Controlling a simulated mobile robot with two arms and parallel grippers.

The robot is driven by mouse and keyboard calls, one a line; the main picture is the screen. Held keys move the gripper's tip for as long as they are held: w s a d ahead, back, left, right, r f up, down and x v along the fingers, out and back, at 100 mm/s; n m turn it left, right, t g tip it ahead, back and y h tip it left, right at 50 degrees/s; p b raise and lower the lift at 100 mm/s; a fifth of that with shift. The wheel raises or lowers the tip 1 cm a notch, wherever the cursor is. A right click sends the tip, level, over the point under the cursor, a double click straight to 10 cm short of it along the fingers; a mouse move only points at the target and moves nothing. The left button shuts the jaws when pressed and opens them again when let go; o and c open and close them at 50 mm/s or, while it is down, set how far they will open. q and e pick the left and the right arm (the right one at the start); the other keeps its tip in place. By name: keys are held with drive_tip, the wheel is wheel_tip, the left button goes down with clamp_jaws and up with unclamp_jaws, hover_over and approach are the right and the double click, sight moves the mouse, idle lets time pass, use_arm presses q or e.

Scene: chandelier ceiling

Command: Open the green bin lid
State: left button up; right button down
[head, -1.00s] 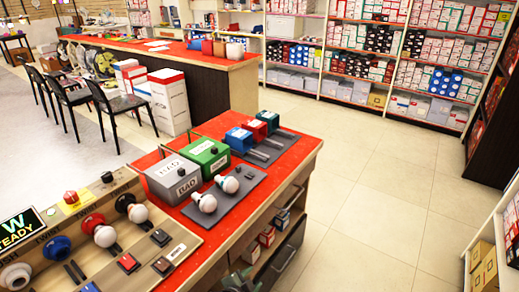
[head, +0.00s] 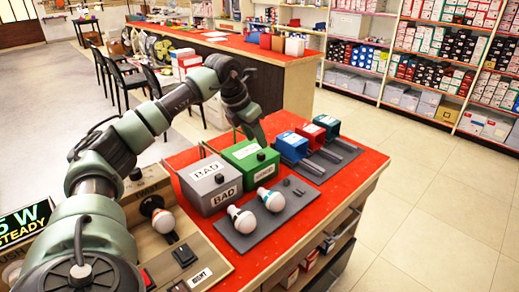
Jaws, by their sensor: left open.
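The green bin (head: 241,171) stands on the red-topped workbench, just right of the grey bin (head: 205,190) labelled BAD. Its green lid (head: 246,150) is down, with a white label and a black knob (head: 261,156) near the front. My left arm arches in from the left, and its gripper (head: 258,137) hangs just behind the green bin's lid, pointing down. The gripper is open; its fingertips are small and hard to make out, and I cannot tell if they touch the bin. My right gripper is not in view.
Two light bulbs (head: 243,219) rest on a grey mat in front of the bins. A blue bin (head: 291,147) and a red bin (head: 311,136) stand to the right. A switch board (head: 184,256) lies at the left. Open floor (head: 440,210) is at the right.

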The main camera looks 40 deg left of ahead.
sight(261, 154)
use_arm(q)
drive_tip(key=x, duration=0.4)
drive_tip(key=a+x, duration=0.1)
drive_tip(key=x, duration=0.2)
drive_tip(key=shift+s+f+p, duration=0.15)
drive_tip(key=shift+p, duration=0.15)
clamp_jaws()
idle(1.2)
